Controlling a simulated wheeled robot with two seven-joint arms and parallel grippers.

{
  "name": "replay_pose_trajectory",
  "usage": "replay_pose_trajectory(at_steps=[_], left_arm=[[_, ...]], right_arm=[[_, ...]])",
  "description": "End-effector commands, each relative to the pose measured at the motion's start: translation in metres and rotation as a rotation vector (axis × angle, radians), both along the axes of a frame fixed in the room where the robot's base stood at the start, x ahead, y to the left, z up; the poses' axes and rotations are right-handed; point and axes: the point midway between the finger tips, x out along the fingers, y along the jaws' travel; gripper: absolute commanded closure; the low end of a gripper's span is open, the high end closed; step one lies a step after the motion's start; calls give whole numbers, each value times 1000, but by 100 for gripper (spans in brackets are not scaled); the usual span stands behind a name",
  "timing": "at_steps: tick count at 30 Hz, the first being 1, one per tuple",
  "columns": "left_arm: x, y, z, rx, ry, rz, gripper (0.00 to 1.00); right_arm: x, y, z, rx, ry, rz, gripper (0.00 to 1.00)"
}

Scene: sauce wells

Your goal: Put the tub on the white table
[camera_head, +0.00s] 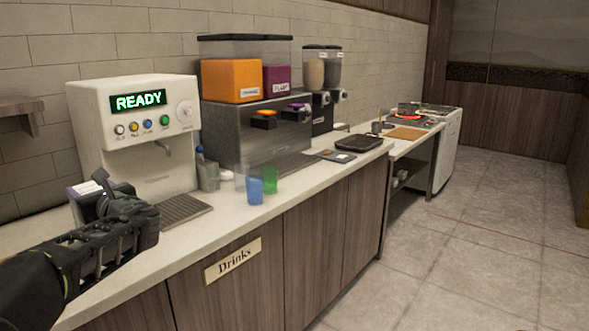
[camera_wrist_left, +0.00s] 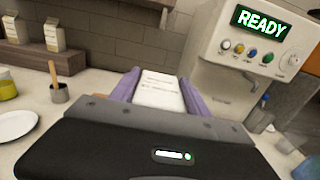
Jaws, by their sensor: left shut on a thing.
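My left gripper (camera_head: 97,193) is shut on a small white tub (camera_head: 86,187) with printed lettering, held above the left end of the counter. In the left wrist view the tub (camera_wrist_left: 160,92) sits between the two lilac fingers of the gripper (camera_wrist_left: 158,88), its printed face toward the camera. The gripper hides much of the tub in the head view. No separate white table can be made out for certain. My right gripper is not in view.
The pale counter (camera_head: 225,220) bears a white drinks machine (camera_head: 140,100) reading READY, dispensers (camera_head: 232,80), a blue cup (camera_head: 255,190) and a green cup (camera_head: 270,179). In the wrist view, a plate (camera_wrist_left: 14,124) and small pot (camera_wrist_left: 59,92) stand left. Open floor (camera_head: 480,230) lies right.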

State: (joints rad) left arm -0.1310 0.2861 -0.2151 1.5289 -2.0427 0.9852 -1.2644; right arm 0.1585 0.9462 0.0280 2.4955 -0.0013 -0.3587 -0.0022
Motion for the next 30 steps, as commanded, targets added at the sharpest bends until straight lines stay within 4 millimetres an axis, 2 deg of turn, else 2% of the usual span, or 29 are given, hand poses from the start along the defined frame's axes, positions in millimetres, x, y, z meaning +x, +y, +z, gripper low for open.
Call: replay_pose_trajectory(at_steps=[11,17,24,30], left_arm=[[-19,-36,-41,1,2,-11,100],[-38,-69,-81,1,4,-19,100],[-69,-125,-148,3,8,-34,100],[-82,-153,-176,5,2,-43,100]], right_arm=[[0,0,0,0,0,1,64],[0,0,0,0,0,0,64],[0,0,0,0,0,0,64],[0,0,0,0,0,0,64]])
